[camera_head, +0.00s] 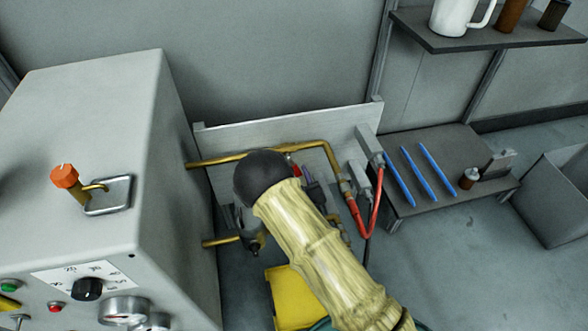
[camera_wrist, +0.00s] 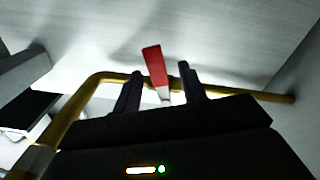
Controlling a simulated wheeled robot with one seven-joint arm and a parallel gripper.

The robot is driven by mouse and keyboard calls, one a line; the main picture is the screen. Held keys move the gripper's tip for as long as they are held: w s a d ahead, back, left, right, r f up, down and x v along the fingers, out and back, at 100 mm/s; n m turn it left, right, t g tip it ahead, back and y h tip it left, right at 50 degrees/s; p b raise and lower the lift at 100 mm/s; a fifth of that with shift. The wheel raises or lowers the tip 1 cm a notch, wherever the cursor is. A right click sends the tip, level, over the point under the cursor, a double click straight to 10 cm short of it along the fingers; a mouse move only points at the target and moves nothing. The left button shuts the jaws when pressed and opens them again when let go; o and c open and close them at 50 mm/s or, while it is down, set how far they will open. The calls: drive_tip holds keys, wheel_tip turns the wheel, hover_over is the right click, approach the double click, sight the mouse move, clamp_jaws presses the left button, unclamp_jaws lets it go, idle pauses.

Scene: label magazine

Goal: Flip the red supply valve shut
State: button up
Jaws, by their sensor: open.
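The red supply valve's lever (camera_wrist: 154,66) shows in the wrist view as a flat red handle, leaning slightly left, by the brass pipe (camera_wrist: 72,112). My gripper (camera_wrist: 160,72) is open, with one dark finger on each side of the lever in the picture. I see gaps on both sides and no clear contact. How deep the lever lies between the fingers cannot be told. In the head view my arm hides most of the valve, and the brass pipe (camera_head: 318,145) runs along the pale back panel.
A grey cabinet (camera_head: 180,230) with an orange-capped valve (camera_head: 65,176) stands at the left. A red hose (camera_head: 362,228) hangs right of my arm. A yellow object (camera_head: 288,290) lies below it. A low dark table (camera_head: 450,150) holds blue sticks (camera_head: 418,174).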

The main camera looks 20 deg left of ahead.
sight(294, 166)
drive_tip(key=shift+b+x, duration=0.6)
drive_tip(key=shift+x, duration=1.75)
drive_tip(key=shift+d, duration=0.15)
clamp_jaws()
